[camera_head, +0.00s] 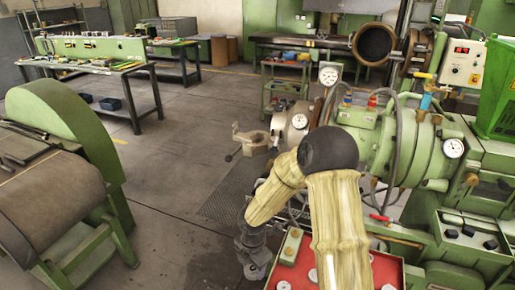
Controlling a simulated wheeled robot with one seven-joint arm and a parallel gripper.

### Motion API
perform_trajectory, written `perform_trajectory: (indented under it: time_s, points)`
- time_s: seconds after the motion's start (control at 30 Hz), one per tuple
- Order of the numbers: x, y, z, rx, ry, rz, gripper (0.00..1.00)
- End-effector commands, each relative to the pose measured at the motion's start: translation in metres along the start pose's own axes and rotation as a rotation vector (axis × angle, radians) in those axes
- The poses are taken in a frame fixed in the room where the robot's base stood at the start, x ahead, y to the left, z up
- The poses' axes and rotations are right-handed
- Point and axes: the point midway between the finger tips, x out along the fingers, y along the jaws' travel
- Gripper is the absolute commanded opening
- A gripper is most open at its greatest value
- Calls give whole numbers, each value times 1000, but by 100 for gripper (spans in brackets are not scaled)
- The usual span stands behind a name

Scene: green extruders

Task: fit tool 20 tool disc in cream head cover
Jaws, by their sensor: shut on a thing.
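My gripper (257,268) hangs low beside the left edge of a red tray (383,268), below my cream-sleeved arm. It is shut on a small grey disc-like piece, taken to be the tool disc; its number cannot be read. A cream-tan ring-shaped cover (254,138) with a handle stands swung out at the left of the green extruder's head (297,121). It is well above and apart from my gripper in the picture. Several pale discs lie in the red tray. My arm hides part of the tray and of the extruder's front.
The green extruder (425,140) with gauges and hoses fills the right. A green machine with a brown roller (55,215) stands at the left. Benches (100,68) stand at the back left. The grey floor (180,165) between is clear, with a dark grating near the extruder.

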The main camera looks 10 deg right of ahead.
Motion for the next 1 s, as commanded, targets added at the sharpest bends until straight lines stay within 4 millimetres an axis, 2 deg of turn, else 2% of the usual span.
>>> perform_trajectory:
  time_s: [0.03,0.6,0.73,1.0]
  points:
    - [-21,-2,7,18,0,0,23]
    - [-117,-29,74,200,-2,-1,23]
    - [-126,-33,83,224,-3,-1,23]
    - [-125,-34,86,231,-4,0,23]
